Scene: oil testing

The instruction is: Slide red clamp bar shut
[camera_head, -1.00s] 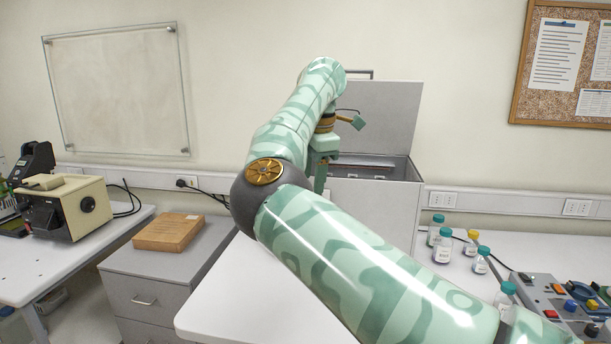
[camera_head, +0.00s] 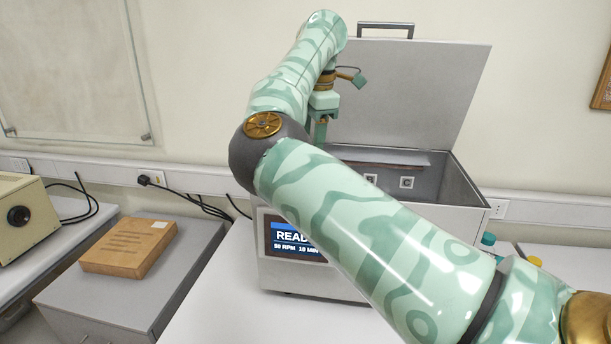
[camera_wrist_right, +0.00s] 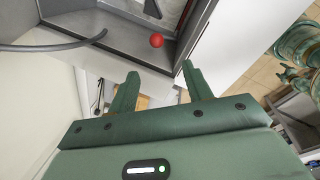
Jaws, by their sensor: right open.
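A grey machine (camera_head: 470,226) with a raised lid stands on the white table in the head view. Its front screen (camera_head: 293,241) reads "READ…", 80 RPM, 10 MIN. A thin dark reddish strip (camera_head: 400,157) runs inside, above the square labels; I cannot tell if it is the clamp bar. In the right wrist view, a round red knob (camera_wrist_right: 156,40) shows at the machine's grey opening, beyond the fingertips. My right gripper (camera_wrist_right: 160,84) is open, with nothing between its fingers. In the head view its arm reaches over the machine and hides much of it. My left gripper is out of view.
The raised lid (camera_head: 425,80) stands behind my arm. A brown box (camera_head: 128,247) lies on a grey cabinet at the left, beside a beige device (camera_head: 25,218). A teal-capped bottle (camera_head: 488,239) shows right of the machine. The white tabletop (camera_head: 225,305) is clear in front.

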